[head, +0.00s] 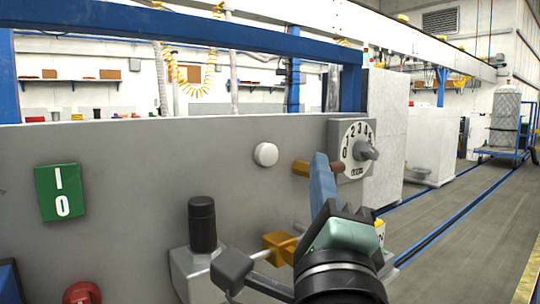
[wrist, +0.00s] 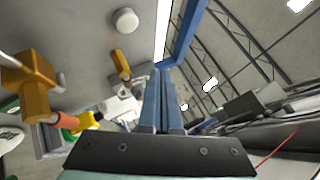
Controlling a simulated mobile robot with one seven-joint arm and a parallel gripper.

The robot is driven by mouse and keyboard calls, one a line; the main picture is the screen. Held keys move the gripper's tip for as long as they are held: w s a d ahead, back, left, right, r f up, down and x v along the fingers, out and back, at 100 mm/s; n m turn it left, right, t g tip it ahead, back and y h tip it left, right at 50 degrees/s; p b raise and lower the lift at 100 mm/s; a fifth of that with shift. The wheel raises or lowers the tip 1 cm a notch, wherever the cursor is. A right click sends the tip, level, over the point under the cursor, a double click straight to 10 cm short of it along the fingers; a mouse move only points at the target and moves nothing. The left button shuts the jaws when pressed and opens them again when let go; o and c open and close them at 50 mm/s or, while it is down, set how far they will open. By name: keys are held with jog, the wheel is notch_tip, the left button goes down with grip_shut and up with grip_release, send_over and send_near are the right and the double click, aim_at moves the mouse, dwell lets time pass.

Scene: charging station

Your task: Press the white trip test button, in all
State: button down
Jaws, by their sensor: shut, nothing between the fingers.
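The white round button (head: 265,154) sits on the grey panel (head: 130,160), left of the numbered dial. In the wrist view the white button (wrist: 125,20) is at the top, left of my fingers. My gripper (head: 321,160) is shut and empty, its blue fingers pointing up. In the head view its tips are to the right of the button and apart from it, close to an orange-brown peg (head: 302,168). In the wrist view the closed fingers (wrist: 161,72) show in the middle.
A dial (head: 356,150) with a grey knob is at the panel's right. A green I/O switch (head: 60,192), a red knob (head: 83,293), a black cylinder (head: 202,225) and a yellow-brown block (head: 278,247) are on or before the panel. Open floor (head: 460,200) lies to the right.

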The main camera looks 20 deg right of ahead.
aim_at(276, 147)
jog(key=w+a, duration=0.2)
jog(key=w, duration=0.4)
jog(key=shift+w+a, duration=0.15)
jog(key=shift+a, duration=0.1)
dwell(1.8)
jog(key=shift+w+a, duration=0.1)
jog(key=shift+w, duration=0.3)
jog(key=shift+w+a, duration=0.15)
jog(key=shift+w, duration=0.25)
dwell(0.8)
jog(key=shift+s, duration=0.1)
jog(key=shift+s+d+b, duration=0.25)
jog(key=shift+s+b, duration=0.1)
jog(key=shift+s, duration=0.35)
jog(key=shift+s+d, duration=0.3)
jog(key=shift+s, duration=0.5)
jog(key=shift+s+d, duration=0.25)
jog(key=shift+s, duration=0.5)
jog(key=shift+s+d, duration=0.3)
jog(key=shift+s, duration=0.5)
